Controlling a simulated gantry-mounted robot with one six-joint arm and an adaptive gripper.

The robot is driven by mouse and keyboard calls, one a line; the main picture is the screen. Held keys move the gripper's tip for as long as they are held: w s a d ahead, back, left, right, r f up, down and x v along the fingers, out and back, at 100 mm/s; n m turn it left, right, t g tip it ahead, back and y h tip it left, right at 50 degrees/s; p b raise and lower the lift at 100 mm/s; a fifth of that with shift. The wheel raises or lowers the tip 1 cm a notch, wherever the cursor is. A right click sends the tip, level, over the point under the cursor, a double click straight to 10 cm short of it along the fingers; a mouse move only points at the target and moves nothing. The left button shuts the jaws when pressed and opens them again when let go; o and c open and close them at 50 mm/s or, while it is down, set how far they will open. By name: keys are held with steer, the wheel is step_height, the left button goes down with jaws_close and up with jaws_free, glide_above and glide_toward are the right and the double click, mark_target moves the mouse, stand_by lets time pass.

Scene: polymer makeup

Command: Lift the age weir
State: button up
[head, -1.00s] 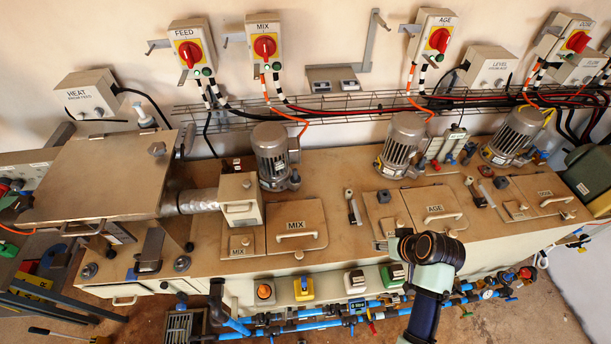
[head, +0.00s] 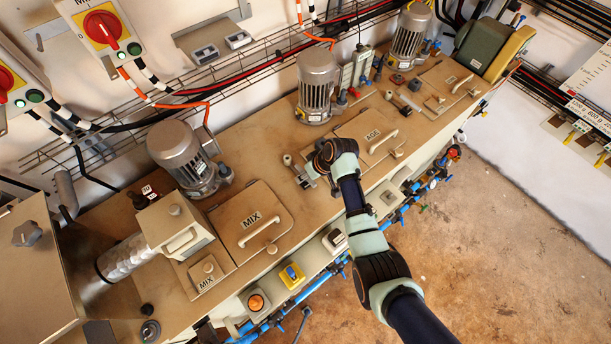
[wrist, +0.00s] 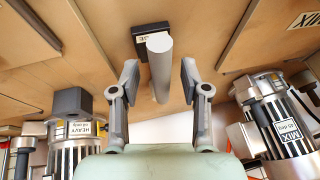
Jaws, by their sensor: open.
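In the head view, my gripper (head: 312,172) is at the deck between the MIX hatch and the AGE hatch, at a small slotted metal fitting (head: 296,170) with an upright pale post, likely the age weir. My wrist partly hides it. In the wrist view, my gripper (wrist: 157,88) is open, with one finger on each side of a light grey round bar (wrist: 159,65). I see gaps between the bar and both fingers. A dark block (wrist: 147,32) with a partly hidden label sits behind the bar.
The AGE hatch (head: 366,136) with its handle is right of my gripper. The MIX hatch (head: 250,222) is to the left. Grey motors (head: 182,158) (head: 317,85) stand along the back of the deck. Blue pipes (head: 318,287) run along the front.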

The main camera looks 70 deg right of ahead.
steer(key=shift+w+f, duration=0.1)
steer(key=shift+f, duration=0.15)
jaws_close()
steer(key=shift+r, duration=0.1)
step_height(320, 180, up, 9)
steer(key=p, duration=0.8)
steer(key=shift+r, duration=0.15)
steer(key=shift+f, duration=0.2)
jaws_free()
